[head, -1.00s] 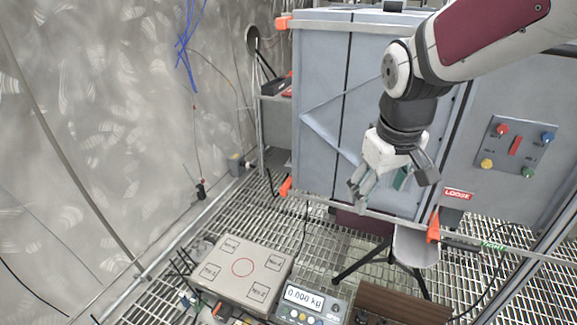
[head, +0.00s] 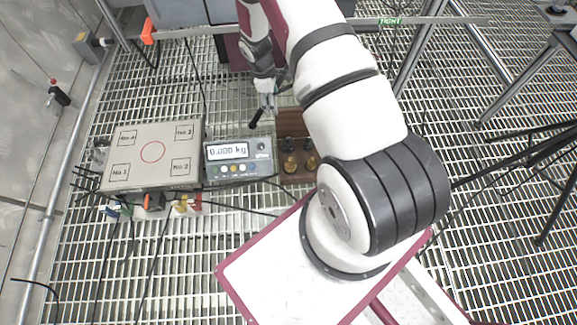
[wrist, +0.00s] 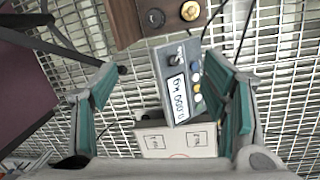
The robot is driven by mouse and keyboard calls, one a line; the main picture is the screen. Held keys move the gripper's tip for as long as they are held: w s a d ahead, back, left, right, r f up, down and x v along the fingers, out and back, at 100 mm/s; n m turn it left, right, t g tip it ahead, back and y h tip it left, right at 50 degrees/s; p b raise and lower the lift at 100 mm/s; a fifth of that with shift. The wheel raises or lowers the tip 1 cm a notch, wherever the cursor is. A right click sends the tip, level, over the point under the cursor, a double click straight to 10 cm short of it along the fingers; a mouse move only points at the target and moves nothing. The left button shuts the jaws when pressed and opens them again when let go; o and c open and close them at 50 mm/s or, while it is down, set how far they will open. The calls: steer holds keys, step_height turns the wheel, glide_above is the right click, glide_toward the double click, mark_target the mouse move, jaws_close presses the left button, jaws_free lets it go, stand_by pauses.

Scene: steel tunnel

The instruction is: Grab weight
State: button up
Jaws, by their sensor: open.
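Brass weights (head: 290,164) stand in a brown wooden block (head: 295,124) right of the display box in the head view; my arm partly hides the block. In the wrist view the block (wrist: 128,27) is at the top edge, with one brass weight (wrist: 190,11) and a dark round top or hole (wrist: 155,18) in sight. My gripper (head: 265,109) is above the floor near the back of the display box and block, left of the weights in the picture. In the wrist view my gripper (wrist: 162,75) is open, its green-padded fingers apart with nothing held between them.
The scale platform (head: 152,172), with a red circle and numbered corners, lies left. Its display box (head: 239,172) reads 0.000 kg. Cables run over the grating floor (head: 190,255). Metal rails and dark stand legs (head: 500,155) are at the right.

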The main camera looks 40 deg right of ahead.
steer(key=s+f+n+g+b, duration=0.15)
steer(key=s+f, duration=0.25)
steer(key=f, duration=0.8)
steer(key=s+f+n+t+b, duration=0.1)
steer(key=s+f+b, duration=0.15)
steer(key=f, duration=0.85)
steer(key=b, duration=0.2)
glide_above(292, 163)
steer(key=shift+g+y, duration=0.25)
steer(key=shift+y, duration=0.05)
steer(key=f, duration=0.8)
steer(key=shift+w+a, duration=0.1)
steer(key=shift+w, duration=0.3)
steer(key=shift+s+f+b, duration=0.15)
steer(key=shift+f+b, duration=0.55)
steer(key=shift+f, duration=0.8)
steer(key=shift+s+f+b, duration=0.1)
steer(key=shift+f+b, duration=0.55)
steer(key=shift+f, duration=0.85)
steer(key=shift+d+r, duration=0.1)
steer(key=shift+d, duration=0.1)
jaws_close()
